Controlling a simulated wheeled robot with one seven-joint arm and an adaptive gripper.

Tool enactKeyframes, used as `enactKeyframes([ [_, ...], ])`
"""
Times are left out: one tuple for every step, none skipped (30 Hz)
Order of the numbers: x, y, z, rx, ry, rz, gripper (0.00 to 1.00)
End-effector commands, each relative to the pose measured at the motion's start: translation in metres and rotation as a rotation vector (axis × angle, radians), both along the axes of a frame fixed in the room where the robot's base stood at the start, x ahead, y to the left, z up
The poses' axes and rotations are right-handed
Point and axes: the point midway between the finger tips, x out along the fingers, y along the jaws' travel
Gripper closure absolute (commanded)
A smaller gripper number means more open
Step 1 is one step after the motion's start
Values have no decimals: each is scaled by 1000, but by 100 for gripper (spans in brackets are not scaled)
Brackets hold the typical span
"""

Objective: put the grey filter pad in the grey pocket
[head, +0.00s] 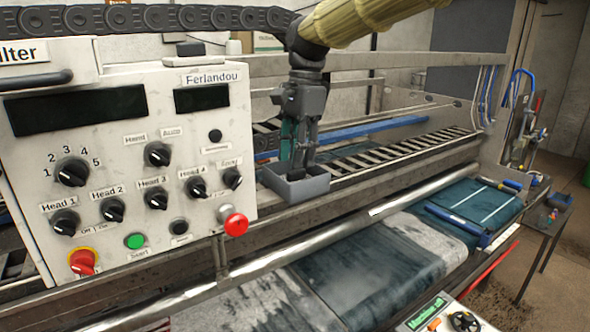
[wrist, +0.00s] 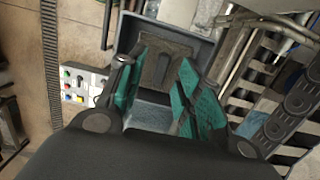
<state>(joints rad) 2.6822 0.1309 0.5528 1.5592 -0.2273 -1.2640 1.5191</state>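The grey pocket (head: 297,187) is an open-topped grey box by the front rail of the machine, right of the control panel. Its rim also shows in the wrist view (wrist: 203,45). My gripper (head: 300,165) points down into the pocket. In the wrist view its two teal-padded fingers (wrist: 155,98) stand apart, with a gap between them. A flat grey-brown piece with a dark slot (wrist: 165,66), which looks like the filter pad, lies inside the pocket beyond the fingertips. The fingers partly cover it, and I cannot tell whether they touch it.
A white control panel (head: 130,160) with knobs and a red button stands close on the left. A metal rail (head: 330,230) and wet rugs (head: 365,275) lie below. A slatted conveyor (head: 400,148) runs behind the pocket. A small button box (wrist: 85,84) shows in the wrist view.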

Motion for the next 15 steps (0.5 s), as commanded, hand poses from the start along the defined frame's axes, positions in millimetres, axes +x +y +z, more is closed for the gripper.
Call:
enactKeyframes([
  [2,-1,5,0,-5,-2,65],
  [2,-2,11,-1,-4,-2,65],
  [2,-2,18,0,-5,-1,65],
  [3,-3,24,-2,-5,-1,65],
  [3,-3,29,-2,-5,-1,65],
  [3,-4,37,0,-3,-1,65],
  [4,-4,42,0,-3,-1,65],
  [4,-5,47,-1,-3,0,65],
  [5,-6,54,-1,-4,-1,65],
  [5,-7,59,-1,-3,-1,65],
  [5,-7,63,0,-3,-1,65],
  [5,-7,68,0,-2,-1,65],
  [6,-7,71,-1,-2,-1,65],
  [6,-8,74,-1,-2,0,65],
  [6,-8,77,-1,-2,0,65],
])
